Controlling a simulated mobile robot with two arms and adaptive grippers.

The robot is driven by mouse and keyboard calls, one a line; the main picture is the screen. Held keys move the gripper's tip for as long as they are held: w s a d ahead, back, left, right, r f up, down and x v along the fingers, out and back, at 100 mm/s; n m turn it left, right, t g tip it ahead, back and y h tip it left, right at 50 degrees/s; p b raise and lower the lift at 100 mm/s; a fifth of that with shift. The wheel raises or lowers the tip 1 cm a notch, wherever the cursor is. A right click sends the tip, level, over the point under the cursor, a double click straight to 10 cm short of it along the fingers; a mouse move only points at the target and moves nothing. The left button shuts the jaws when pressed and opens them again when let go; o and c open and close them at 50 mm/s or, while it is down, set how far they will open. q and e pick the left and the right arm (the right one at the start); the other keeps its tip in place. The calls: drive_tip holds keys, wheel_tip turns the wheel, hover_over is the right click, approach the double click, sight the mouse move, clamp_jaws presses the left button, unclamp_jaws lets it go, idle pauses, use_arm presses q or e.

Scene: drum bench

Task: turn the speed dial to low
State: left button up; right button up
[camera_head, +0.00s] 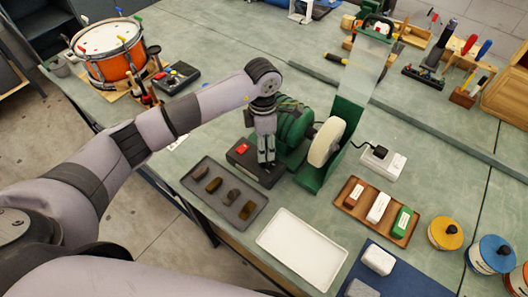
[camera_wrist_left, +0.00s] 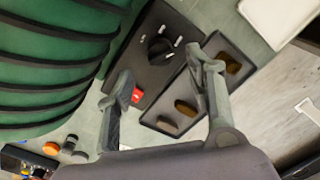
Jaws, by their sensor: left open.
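The speed dial (camera_wrist_left: 160,49) is a black round knob on a dark control box (camera_wrist_left: 145,68), with white marks around it in the left wrist view. A red switch (camera_wrist_left: 137,95) is on the same box. In the head view the box (camera_head: 241,163) stands in front of a green buffing machine (camera_head: 294,127), and my gripper hides the dial. My left gripper (camera_head: 266,163) points down over the box. In the wrist view its open, empty fingers (camera_wrist_left: 160,65) lie to either side of the dial's direction; I cannot tell whether they touch anything. My right gripper is not in view.
A dark tray (camera_head: 224,194) with several brownish pieces is beside the box. An empty white tray (camera_head: 301,249) is in front. The white buffing wheel (camera_head: 326,143) and its green guard (camera_head: 319,172) stand close right of my gripper. A drum (camera_head: 110,50) is far left.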

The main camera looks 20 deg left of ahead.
use_arm(q)
wheel_tip(320, 180, down, 6)
drive_tip(key=shift+s+d+r+p, duration=0.1)
drive_tip(key=shift+s+r+p, duration=0.05)
drive_tip(key=shift+p, duration=0.4)
drive_tip(key=shift+c, duration=0.4)
drive_tip(key=c, duration=1.1)
